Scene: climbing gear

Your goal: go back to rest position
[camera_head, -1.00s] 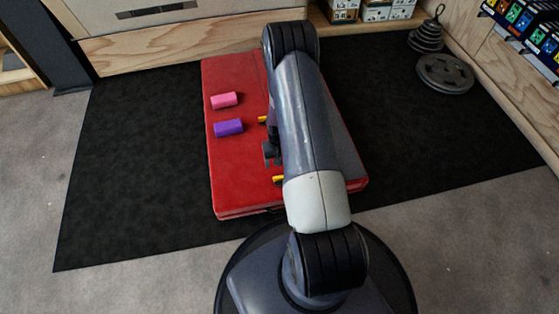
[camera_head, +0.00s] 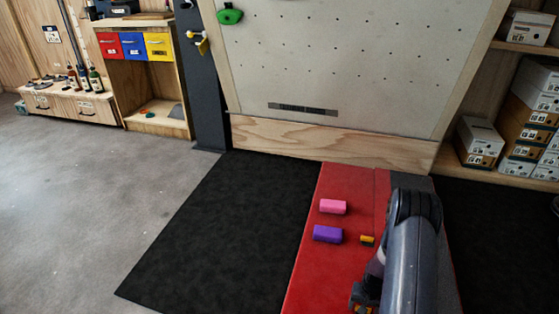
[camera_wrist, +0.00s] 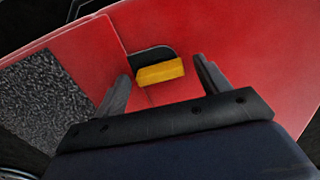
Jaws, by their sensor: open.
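My gripper (camera_wrist: 162,68) is open and empty in the wrist view, its two dark fingers apart above a red crash pad (camera_wrist: 240,45). A yellow block-like piece with a black loop (camera_wrist: 160,73) shows on the pad beyond the fingers, with no clear contact. In the head view my arm reaches over the right part of the red pad (camera_head: 335,270) and mostly hides the gripper. A yellow piece (camera_head: 367,240) shows beside the arm.
A dark mat (camera_head: 235,220) lies under the pad. A climbing wall panel (camera_head: 340,60) with a wooden base stands behind it. Shelves with shoe boxes (camera_head: 530,110) stand at right. A cabinet with coloured drawers (camera_head: 133,45) stands back left. The grey floor (camera_head: 80,220) at left is open.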

